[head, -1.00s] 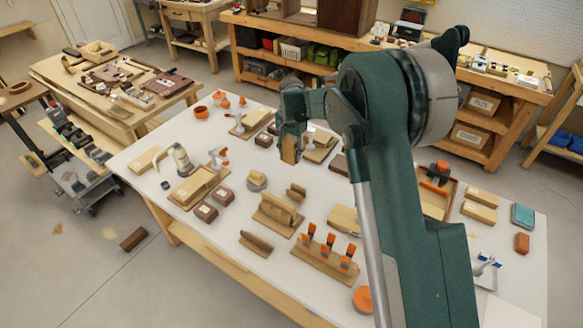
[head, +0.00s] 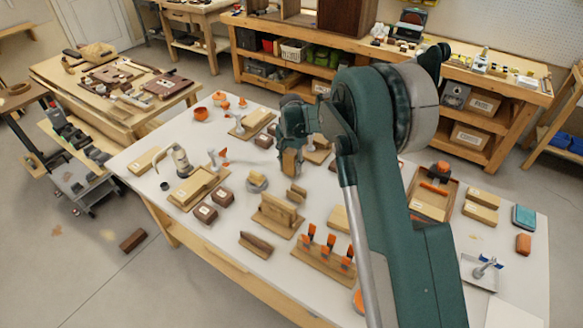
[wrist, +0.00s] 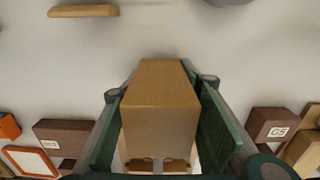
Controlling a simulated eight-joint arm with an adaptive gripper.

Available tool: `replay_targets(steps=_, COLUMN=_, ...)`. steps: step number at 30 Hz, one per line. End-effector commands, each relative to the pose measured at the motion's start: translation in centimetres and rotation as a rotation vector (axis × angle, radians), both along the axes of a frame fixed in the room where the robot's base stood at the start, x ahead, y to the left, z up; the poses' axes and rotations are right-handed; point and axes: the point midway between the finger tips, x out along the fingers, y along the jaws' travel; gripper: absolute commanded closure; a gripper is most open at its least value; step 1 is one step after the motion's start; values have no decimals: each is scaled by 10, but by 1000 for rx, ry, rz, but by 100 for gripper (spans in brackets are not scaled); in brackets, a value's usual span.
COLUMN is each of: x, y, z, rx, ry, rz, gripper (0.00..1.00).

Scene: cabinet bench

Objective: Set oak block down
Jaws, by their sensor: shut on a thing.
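The oak block (head: 290,163) is a light brown upright block held between the fingers of my gripper (head: 291,152), above the middle of the white table (head: 235,240). In the wrist view the block (wrist: 160,100) fills the space between the two green finger pads of my gripper (wrist: 160,125), which is shut on it. Pale bare table shows around and beyond the block there. Whether its underside touches the table cannot be told.
The wrist view shows a thin wooden strip (wrist: 83,11), a dark block labelled G5 (wrist: 268,126) and another dark block (wrist: 65,137). An orange-clamp rack (head: 325,260) stands toward the front.

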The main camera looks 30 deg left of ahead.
Motion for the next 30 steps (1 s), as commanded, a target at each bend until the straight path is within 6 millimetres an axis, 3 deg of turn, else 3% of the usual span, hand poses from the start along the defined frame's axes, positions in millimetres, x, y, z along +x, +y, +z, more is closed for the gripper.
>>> replay_targets(steps=15, x=0, y=0, z=-8, rx=0, ry=0, rz=0, gripper=83)
replay_targets(steps=16, x=0, y=0, z=-8, rx=0, ry=0, rz=0, gripper=66)
replay_targets(steps=19, x=0, y=0, z=-7, rx=0, ry=0, rz=0, gripper=52)
replay_targets(steps=30, x=0, y=0, z=-6, rx=0, ry=0, rz=0, gripper=52)
